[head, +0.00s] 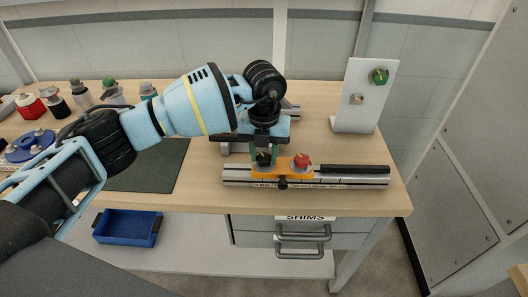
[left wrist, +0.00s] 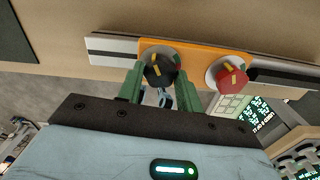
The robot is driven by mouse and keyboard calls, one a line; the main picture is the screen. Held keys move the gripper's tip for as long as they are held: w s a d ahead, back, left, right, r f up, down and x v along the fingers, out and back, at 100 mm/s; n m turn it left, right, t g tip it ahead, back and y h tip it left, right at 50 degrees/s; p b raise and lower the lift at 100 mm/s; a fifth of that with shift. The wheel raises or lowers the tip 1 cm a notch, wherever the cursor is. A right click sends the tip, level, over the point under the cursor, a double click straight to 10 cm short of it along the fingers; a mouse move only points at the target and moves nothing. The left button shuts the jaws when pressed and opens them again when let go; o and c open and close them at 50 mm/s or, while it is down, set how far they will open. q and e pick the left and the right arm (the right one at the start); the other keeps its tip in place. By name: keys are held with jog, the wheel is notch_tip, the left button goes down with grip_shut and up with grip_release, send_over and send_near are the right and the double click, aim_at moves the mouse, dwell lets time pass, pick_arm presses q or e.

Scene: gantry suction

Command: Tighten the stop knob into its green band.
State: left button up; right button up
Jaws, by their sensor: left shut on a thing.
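An orange carriage (head: 283,173) sits on the silver rail (head: 340,180) at the table's front edge. It bears a black knob (left wrist: 160,71) with a yellow mark and a red knob (head: 301,160), also with a yellow mark in the left wrist view (left wrist: 231,76). Each knob stands on a pale round dial; a green patch shows at the black knob's right. My left gripper (head: 264,159) points down and is shut on the black knob, one green finger on each side. The fingers hide part of its dial. My right gripper is out of view.
A white upright panel (head: 363,96) with a green knob (head: 379,76) stands at the back right. Several bottles (head: 83,93) stand at the back left. A dark green mat (head: 150,166) lies left of the rail; a blue bin (head: 127,228) sits below the tabletop.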

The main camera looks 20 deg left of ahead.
aim_at(264, 157)
pick_arm(q)
jog(key=m, duration=0.4)
jog(key=shift+r, duration=0.1)
jog(key=shift+m, duration=2.3)
jog(key=o, duration=1)
jog(key=shift+r, duration=3.85)
